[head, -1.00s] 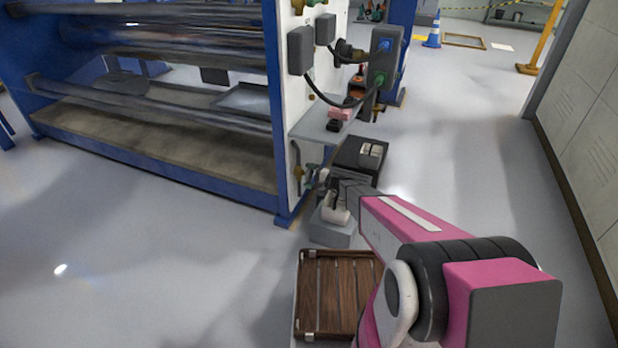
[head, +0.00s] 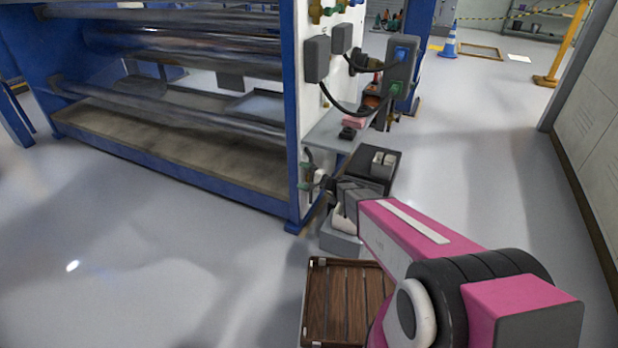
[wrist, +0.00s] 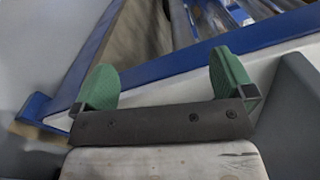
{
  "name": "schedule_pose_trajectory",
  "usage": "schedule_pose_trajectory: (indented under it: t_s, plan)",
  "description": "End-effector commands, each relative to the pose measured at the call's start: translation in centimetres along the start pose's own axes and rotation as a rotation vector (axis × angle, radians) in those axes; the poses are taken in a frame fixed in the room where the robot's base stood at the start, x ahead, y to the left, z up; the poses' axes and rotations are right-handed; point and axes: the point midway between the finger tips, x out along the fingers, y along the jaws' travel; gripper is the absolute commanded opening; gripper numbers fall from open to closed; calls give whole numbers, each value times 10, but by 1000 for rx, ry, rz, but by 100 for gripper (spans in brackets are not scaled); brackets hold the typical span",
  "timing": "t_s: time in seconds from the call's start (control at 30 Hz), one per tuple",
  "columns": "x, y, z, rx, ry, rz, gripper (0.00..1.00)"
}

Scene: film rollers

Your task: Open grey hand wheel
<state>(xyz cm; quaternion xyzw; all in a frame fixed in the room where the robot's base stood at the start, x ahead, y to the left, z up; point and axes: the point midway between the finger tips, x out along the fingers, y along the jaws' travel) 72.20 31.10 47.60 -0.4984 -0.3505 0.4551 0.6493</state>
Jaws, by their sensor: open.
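I cannot make out the grey hand wheel in either view. My gripper (head: 318,187) is low beside the machine's white end panel (head: 313,104), where small pipes and fittings (head: 308,158) show. The arm and gripper hide part of that spot. In the wrist view, the two green fingers of my gripper (wrist: 166,82) stand wide apart with nothing between them. Beyond them are a pale panel (wrist: 185,78) and a blue frame beam (wrist: 270,34). I cannot tell whether a finger touches the panel.
Grey boxes with cables (head: 398,68) stick out from the panel above a small shelf (head: 335,128). A black box (head: 372,165) stands on the floor behind my gripper. A wooden slatted crate (head: 345,300) is below. Lockers (head: 590,125) line the right; the left floor is open.

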Motion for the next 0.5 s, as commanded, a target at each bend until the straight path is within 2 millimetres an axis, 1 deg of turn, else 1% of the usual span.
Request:
schedule_pose_trajectory:
  t_s: [0.03,0.17,0.4,0.5]
  plan:
    - [0,-1,3,0,0,0,100]
    - [2,-1,4,1,1,0,100]
    - [1,-1,4,3,1,1,100]
    - [-1,-1,1,33,1,0,100]
